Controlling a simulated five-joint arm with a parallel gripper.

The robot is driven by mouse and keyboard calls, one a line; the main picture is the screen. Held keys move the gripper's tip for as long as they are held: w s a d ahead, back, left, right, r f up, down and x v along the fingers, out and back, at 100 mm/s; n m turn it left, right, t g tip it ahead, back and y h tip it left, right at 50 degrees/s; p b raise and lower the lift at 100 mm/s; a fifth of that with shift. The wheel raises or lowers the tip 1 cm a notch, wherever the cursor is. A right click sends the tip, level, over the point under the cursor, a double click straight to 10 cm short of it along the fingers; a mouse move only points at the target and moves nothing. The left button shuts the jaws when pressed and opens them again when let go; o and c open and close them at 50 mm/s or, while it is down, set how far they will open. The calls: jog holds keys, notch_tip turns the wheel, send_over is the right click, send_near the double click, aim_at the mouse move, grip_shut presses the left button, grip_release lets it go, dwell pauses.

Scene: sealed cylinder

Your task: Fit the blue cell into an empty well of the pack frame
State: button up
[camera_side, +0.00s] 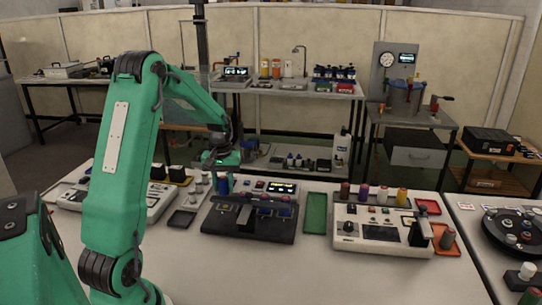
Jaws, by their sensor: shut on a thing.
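My gripper (222,165) is shut on a blue cylinder, the blue cell (224,187), which points downward. The cell is over or beside the back left part of a dark unit (240,224) with a lit display. I cannot tell whether its lower end touches anything. The pack frame cannot be made out for certain; the dark unit may hold it, and its wells are too small to see.
A green tray (316,213) lies right of the dark unit. A white console (366,234) stands farther right, with several coloured cylinders along its back. Another white console (160,200) and a small dark tray (182,220) are on the left. The front of the table is clear.

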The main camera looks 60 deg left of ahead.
aim_at(225, 206)
jog(key=shift+f, duration=2.2)
jog(key=shift+f, duration=0.3)
jog(key=o, duration=1)
jog(key=shift+r, duration=0.1)
notch_tip(225, 206, up, 12)
jog(key=shift+r, duration=0.2)
